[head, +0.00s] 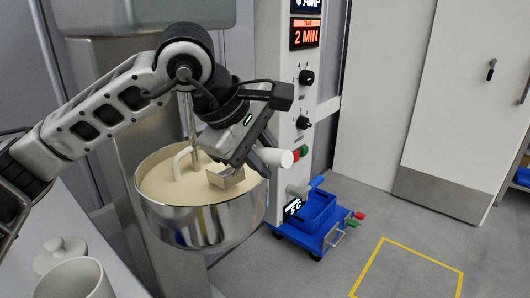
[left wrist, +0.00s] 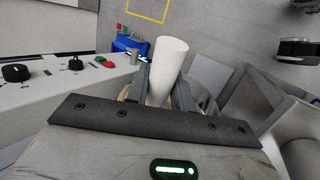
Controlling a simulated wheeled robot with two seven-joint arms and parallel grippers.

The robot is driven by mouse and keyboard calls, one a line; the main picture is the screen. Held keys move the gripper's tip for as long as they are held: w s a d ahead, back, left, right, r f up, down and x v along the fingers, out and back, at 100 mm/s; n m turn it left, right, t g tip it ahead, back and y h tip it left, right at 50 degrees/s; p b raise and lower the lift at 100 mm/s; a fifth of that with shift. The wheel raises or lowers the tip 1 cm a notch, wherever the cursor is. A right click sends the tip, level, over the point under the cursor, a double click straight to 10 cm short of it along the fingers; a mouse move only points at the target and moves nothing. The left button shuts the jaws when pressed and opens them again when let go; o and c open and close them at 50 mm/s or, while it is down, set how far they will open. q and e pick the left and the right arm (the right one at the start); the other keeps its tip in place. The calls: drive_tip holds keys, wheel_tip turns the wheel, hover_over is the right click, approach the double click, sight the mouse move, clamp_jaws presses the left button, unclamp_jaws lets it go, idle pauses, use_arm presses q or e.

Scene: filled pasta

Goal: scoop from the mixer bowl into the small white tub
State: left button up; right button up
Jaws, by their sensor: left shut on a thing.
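The mixer bowl (head: 215,225) is a shiny metal bowl filled nearly to the rim with a smooth cream-coloured mass (head: 170,185). My left gripper (head: 262,152) is over the bowl's right side, shut on the white handle of a scoop. The handle (head: 284,157) points right, and it also shows between the fingers in the left wrist view (left wrist: 168,62). The scoop's metal head (head: 227,178) is at the surface of the mass; how deep it sits and what it holds cannot be told. The small white tub (head: 75,282) stands at the lower left, cut off by the frame edge.
The mixer's beater (head: 183,160) stands in the bowl. The mixer's control panel (head: 300,100) rises behind the gripper. A blue cart (head: 312,220) is on the floor to the right.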

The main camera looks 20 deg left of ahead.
drive_tip(key=f+b, duration=0.1)
drive_tip(key=b, duration=0.3)
drive_tip(key=shift+a+f+t, duration=0.2)
drive_tip(key=shift+t, duration=0.1)
drive_tip(key=shift+y, duration=0.3)
idle(0.6)
